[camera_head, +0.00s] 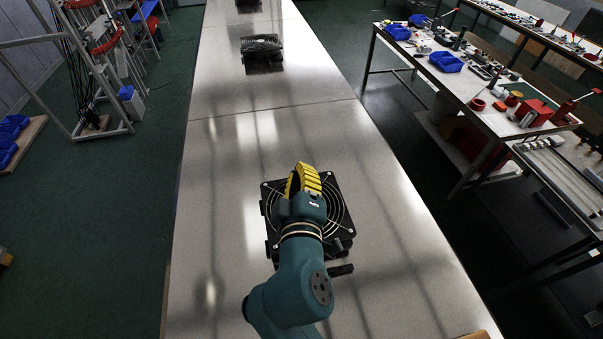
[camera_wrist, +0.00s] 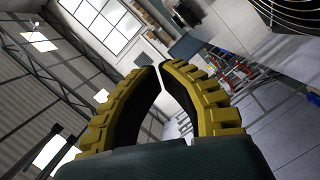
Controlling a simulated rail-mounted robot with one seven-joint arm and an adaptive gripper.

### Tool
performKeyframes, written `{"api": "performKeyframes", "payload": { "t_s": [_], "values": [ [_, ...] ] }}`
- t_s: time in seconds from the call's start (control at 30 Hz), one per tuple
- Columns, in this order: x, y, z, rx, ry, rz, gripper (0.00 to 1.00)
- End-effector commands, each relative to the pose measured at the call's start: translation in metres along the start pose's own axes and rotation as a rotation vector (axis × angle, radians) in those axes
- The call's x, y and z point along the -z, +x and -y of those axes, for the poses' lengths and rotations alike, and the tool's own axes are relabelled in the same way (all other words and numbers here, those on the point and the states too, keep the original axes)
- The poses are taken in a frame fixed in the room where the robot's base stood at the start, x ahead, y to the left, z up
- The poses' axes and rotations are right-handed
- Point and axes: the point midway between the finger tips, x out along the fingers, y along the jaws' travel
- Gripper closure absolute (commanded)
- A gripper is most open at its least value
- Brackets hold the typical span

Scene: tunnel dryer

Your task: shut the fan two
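Black square fans stand in a row on the long pale table. The nearest fan (camera_head: 335,205) has a round wire grille and lies under my arm, which hides much of it. A small black piece (camera_head: 341,270) sticks out at its near right corner. A second fan (camera_head: 262,50) is farther up the table. A third (camera_head: 248,5) is cut by the top edge. No number shows on any of them. My gripper (camera_head: 303,178) is above the nearest fan. In the wrist view its yellow and black fingers (camera_wrist: 158,66) meet almost tip to tip, with nothing between them. A fan grille (camera_wrist: 292,12) shows there at top right.
The long table (camera_head: 230,150) is clear between the fans. A workbench (camera_head: 470,85) with blue bins and red tools stands at right. A metal frame (camera_head: 95,70) with cables stands on the floor at left.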

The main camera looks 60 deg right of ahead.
Motion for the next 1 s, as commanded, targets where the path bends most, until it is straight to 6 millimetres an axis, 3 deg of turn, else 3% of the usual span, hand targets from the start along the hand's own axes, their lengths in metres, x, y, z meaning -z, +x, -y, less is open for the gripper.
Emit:
{"api": "performKeyframes", "payload": {
  "t_s": [0.47,0.57,0.73,0.8,1.0],
  "values": [
    [0.001,0.0,-0.002,0.001,-0.001,-0.001,1.0],
    [0.007,-0.002,-0.012,0.0,0.0,-0.002,1.0],
    [0.028,-0.007,-0.045,0.002,0.0,-0.004,1.0],
    [0.018,-0.026,-0.034,0.005,-0.001,-0.008,1.0],
    [0.012,-0.076,-0.045,0.003,0.0,-0.008,1.0]
  ]
}}
